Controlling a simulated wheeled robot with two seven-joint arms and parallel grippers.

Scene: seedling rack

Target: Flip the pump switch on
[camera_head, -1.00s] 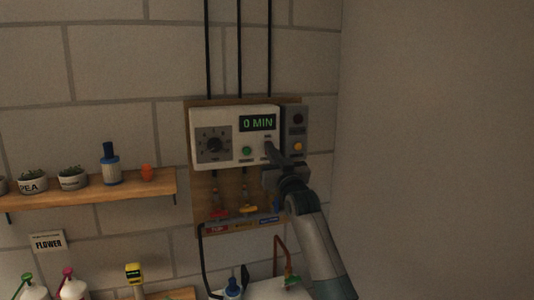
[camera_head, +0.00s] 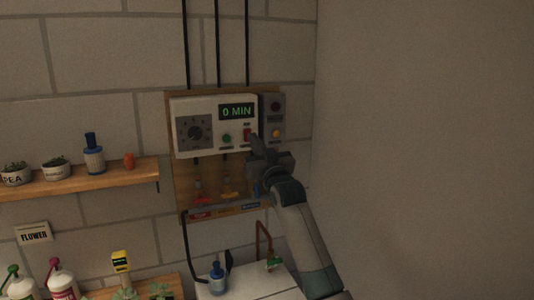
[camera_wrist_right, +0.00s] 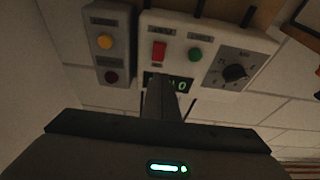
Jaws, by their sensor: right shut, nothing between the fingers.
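The white control box (camera_head: 214,148) hangs on a wooden board on the wall. Its display (camera_head: 236,112) reads 0 MIN. A small red switch (camera_head: 247,134) sits at its lower right, beside a green button (camera_head: 227,138); the red switch also shows in the wrist view (camera_wrist_right: 158,51), where the box appears upside down. Its label is too small to read. My right gripper (camera_head: 256,143) is shut and empty, its tips just below and right of the red switch in the head view. In the wrist view the fingers (camera_wrist_right: 161,88) overlap the display. My left gripper is out of view.
A grey box (camera_head: 272,117) with an orange button and a dark knob adjoins on the right. Coloured valve handles (camera_head: 227,193) are below the control box. A wooden shelf (camera_head: 85,179) with pots and a bottle is at left. The wall at right is bare.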

